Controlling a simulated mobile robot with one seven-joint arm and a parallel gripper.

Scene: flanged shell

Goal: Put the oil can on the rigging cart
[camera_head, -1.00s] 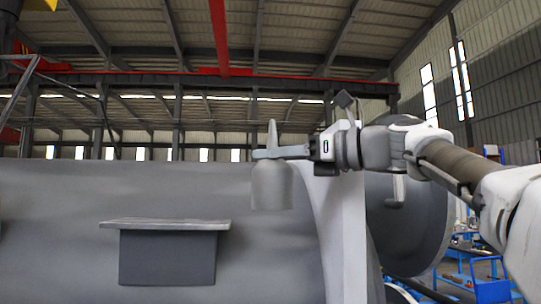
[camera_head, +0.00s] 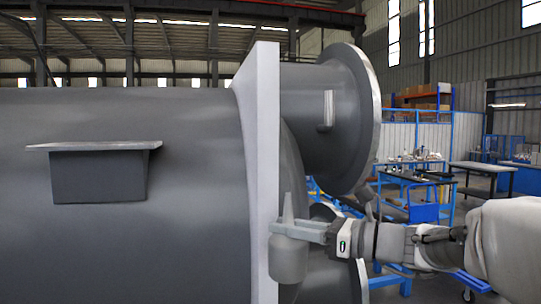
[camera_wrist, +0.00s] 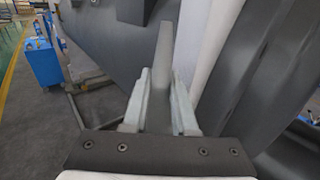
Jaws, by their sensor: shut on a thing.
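The oil can (camera_head: 288,260) is a plain grey can with a tapered spout, roughly upright. My gripper (camera_head: 290,228) is shut on its upper part, below the spout, and holds it in the air beside the pale flange edge of the big shell. In the wrist view, the can's spout (camera_wrist: 162,65) stands up between the two fingers (camera_wrist: 160,105); the body below is hidden. A blue cart-like frame (camera_head: 428,212) stands at the right in the head view. I cannot tell whether it is the rigging cart.
The grey flanged shell (camera_head: 190,215) fills the left, with a bracket shelf (camera_head: 95,147) on it. A flanged nozzle (camera_head: 335,120) juts out to the right. Blue-framed worktables (camera_head: 405,178) stand beyond. The wrist view shows a blue cabinet (camera_wrist: 42,65) and open floor (camera_wrist: 35,120).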

